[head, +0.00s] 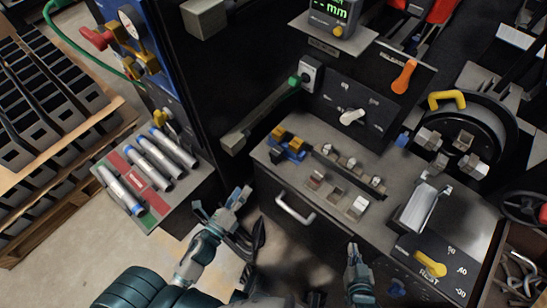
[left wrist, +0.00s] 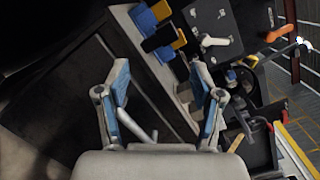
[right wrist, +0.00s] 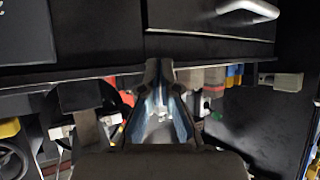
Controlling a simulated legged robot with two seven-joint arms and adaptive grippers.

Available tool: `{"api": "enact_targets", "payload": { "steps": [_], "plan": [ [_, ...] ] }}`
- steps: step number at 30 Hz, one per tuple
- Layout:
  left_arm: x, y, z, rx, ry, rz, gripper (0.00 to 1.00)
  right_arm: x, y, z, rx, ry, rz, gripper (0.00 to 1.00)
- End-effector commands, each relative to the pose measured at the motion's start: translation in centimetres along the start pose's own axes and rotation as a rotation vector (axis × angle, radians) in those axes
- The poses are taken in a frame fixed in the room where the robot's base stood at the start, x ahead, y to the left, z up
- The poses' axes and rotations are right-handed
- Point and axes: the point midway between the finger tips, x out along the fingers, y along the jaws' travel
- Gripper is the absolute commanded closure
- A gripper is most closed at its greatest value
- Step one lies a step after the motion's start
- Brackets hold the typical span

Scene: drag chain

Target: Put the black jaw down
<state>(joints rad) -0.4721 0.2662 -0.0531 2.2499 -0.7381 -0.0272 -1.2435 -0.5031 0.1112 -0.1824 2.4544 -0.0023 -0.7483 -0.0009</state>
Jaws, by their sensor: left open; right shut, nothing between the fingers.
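My left gripper (head: 220,204) is open and empty in front of the bench, left of the drawer handle; its spread blue-padded fingers (left wrist: 160,85) show in the left wrist view. A black block (left wrist: 163,38) lies beside blue and yellow parts on the bench edge in that view; I cannot tell if it is the black jaw. In the head view, the blue and yellow parts (head: 287,147) sit on the bench's left end. Several small metallic blocks (head: 347,163) stand to their right. My right gripper (head: 354,260) is shut and empty, low before the bench.
The grey bench top (head: 392,188) has a drawer handle (head: 295,209) on its front. A chuck (head: 462,142) with a yellow handle stands at the right. A small tray (head: 113,183) with several metal cylinders is at the left. Dark machine panels rise behind.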

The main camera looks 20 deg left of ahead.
Motion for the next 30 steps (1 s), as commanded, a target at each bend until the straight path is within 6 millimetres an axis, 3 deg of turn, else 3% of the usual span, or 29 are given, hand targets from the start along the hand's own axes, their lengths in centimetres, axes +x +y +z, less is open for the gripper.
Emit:
{"api": "enact_targets", "payload": {
  "steps": [1, 3, 6, 9, 14, 24, 30],
  "plan": [
    [0.0, 0.1, 0.1, 0.231, 0.020, -0.029, 0.33, -0.2, 0.1, 0.3, -0.001, -0.025, 0.002, 1.00],
    [-0.1, 0.5, 0.0, 0.516, 0.047, -0.070, 0.33, -0.4, 0.2, 0.8, -0.001, -0.058, 0.004, 1.00],
    [-0.2, 0.9, -0.3, 0.802, 0.075, -0.114, 0.33, -0.6, 0.4, 1.4, 0.000, -0.091, 0.006, 1.00],
    [-0.1, 1.1, -0.6, 0.944, 0.089, -0.139, 0.33, -0.7, 0.5, 1.8, 0.000, -0.112, 0.007, 1.00],
    [2.1, 0.9, -0.8, 0.986, 0.090, -0.151, 0.33, -1.4, 0.7, 2.9, -0.001, -0.184, 0.013, 1.00],
    [9.7, 0.3, -1.8, 0.978, 0.090, -0.147, 0.33, -3.6, 1.2, 6.0, 0.000, -0.385, 0.027, 1.00],
    [11.7, 0.3, -2.2, 0.975, 0.091, -0.143, 0.33, -3.9, 1.2, 6.5, 0.001, -0.412, 0.029, 1.00]
  ]
}}
